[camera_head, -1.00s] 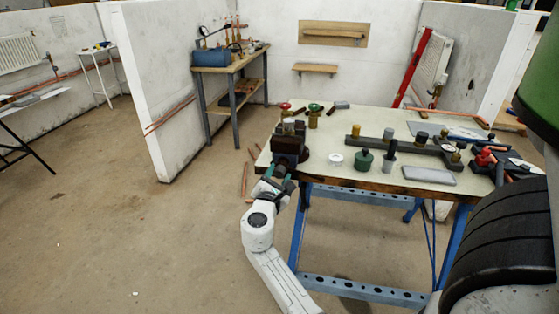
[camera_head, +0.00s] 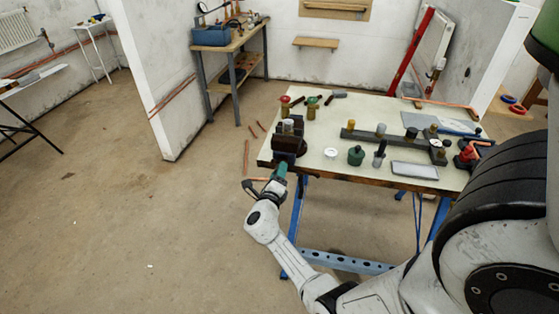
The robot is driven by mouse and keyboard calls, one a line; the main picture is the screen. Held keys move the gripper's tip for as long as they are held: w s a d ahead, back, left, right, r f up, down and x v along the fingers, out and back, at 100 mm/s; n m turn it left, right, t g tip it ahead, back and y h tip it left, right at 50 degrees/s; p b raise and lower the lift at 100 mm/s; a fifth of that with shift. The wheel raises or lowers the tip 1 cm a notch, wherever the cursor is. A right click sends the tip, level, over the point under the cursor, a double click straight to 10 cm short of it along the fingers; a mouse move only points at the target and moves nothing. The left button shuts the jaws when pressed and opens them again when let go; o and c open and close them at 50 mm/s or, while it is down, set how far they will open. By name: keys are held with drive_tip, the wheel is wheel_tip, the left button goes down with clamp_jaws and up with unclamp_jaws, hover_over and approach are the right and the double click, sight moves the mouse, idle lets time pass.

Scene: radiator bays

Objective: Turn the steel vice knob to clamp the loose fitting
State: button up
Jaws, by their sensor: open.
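The dark vice (camera_head: 287,146) is at the near left corner of the pale-topped workbench (camera_head: 318,128). A small silvery piece (camera_head: 288,125), possibly the loose fitting, shows at the top of the vice. My gripper (camera_head: 279,172) is just in front of and below the vice, at the bench's front edge. It is open, with teal on its fingers, and looks empty. The steel knob cannot be made out; it may be hidden by the vice or the gripper. I cannot tell whether the gripper touches anything.
A white ring (camera_head: 330,153), a green pot (camera_head: 355,156), a grey tray (camera_head: 414,170) and a dark bar (camera_head: 385,141) lie on the bench. Red-topped and green-topped valves stand behind the vice. Copper pipes (camera_head: 246,157) lie on the floor to the left, where the floor is mostly clear.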

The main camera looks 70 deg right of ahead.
drive_tip(key=shift+n, duration=1.1)
drive_tip(key=shift+d+f, duration=0.1)
clamp_jaws()
